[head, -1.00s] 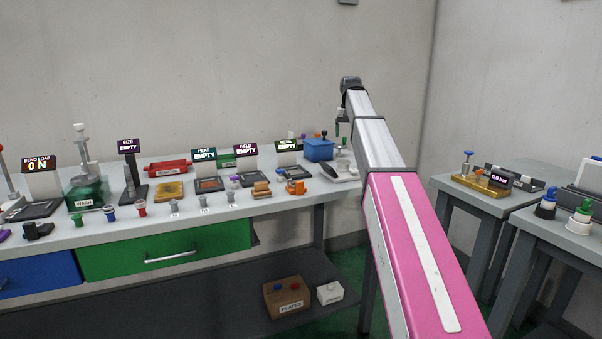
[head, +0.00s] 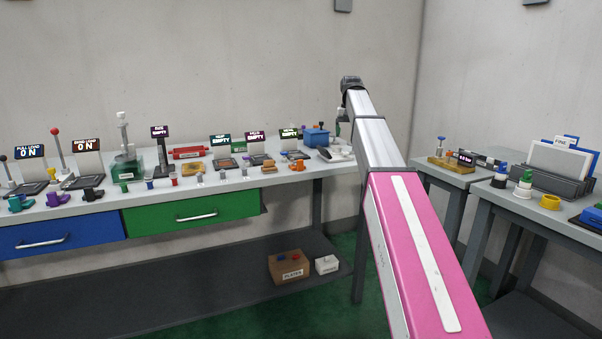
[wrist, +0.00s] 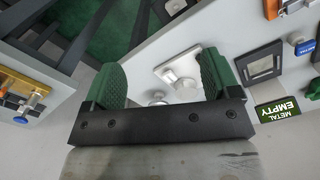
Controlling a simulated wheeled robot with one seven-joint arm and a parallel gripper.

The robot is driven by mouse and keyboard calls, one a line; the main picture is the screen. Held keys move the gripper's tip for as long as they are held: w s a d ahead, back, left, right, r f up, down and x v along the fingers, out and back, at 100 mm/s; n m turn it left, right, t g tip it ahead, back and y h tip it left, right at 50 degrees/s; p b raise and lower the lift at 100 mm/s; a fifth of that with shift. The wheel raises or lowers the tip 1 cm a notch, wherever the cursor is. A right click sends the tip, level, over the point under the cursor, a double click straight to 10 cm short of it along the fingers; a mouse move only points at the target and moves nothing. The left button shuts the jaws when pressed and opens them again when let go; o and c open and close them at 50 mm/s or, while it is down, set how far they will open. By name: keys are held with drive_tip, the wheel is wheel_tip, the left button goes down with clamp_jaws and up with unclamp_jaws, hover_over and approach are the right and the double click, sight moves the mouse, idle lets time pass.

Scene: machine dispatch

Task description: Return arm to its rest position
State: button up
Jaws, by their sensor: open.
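My arm (head: 415,245), with its pink and silver links, reaches up and forward over the right end of the workbench in the head view. Beyond the fingers lies a white plate with a round metal knob (wrist: 182,78). I cannot tell the gap between it and the fingers.
The long workbench (head: 85,208) holds several displays, testers and small coloured parts. A blue box (head: 316,138) sits near its right end. Right-hand tables hold a brass device (head: 449,164) and a grey file rack (head: 550,182). A shelf below carries a brown box (head: 289,267).

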drive_tip(key=s+f, duration=0.5)
drive_tip(key=f, duration=0.5)
drive_tip(key=s+f, duration=0.4)
drive_tip(key=f, duration=0.5)
drive_tip(key=s+f, duration=0.5)
drive_tip(key=f, duration=0.5)
drive_tip(key=s+f+n, duration=0.1)
drive_tip(key=s+f, duration=1.9)
drive_tip(key=s, duration=0.1)
drive_tip(key=shift+s+d, duration=0.15)
drive_tip(key=shift+s, duration=0.1)
